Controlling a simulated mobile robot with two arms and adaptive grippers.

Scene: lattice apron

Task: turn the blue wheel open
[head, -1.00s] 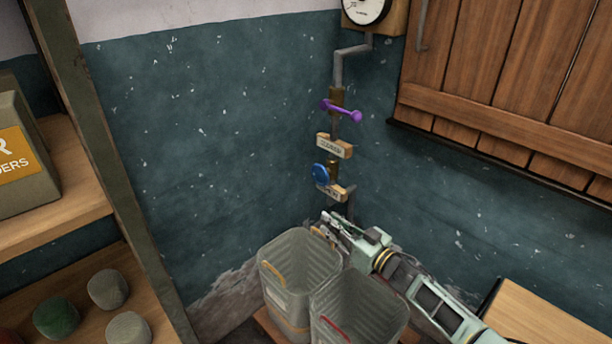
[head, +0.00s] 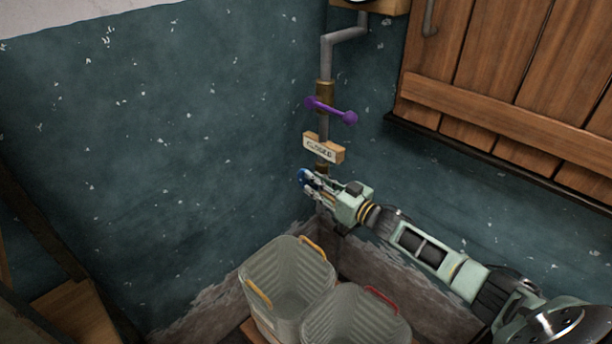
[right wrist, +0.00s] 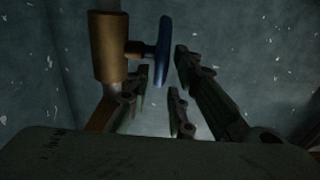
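The blue wheel (head: 304,175) is on the lower part of the pipe in the wall corner, mostly hidden by my right gripper (head: 312,187). In the right wrist view the blue wheel (right wrist: 163,50) shows edge-on, on a short stem from a brass valve body (right wrist: 110,48). The fingers of my right gripper (right wrist: 160,82) are spread apart there, with the wheel at the gap between their tips. I cannot tell whether they touch it. My left gripper is not in view.
A purple lever handle (head: 331,110) sits higher on the pipe, above a sign reading CLOSED (head: 323,148). Two ribbed bins (head: 288,275) stand below. A wooden shutter (head: 500,90) is at the upper right. The wall to the left is clear.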

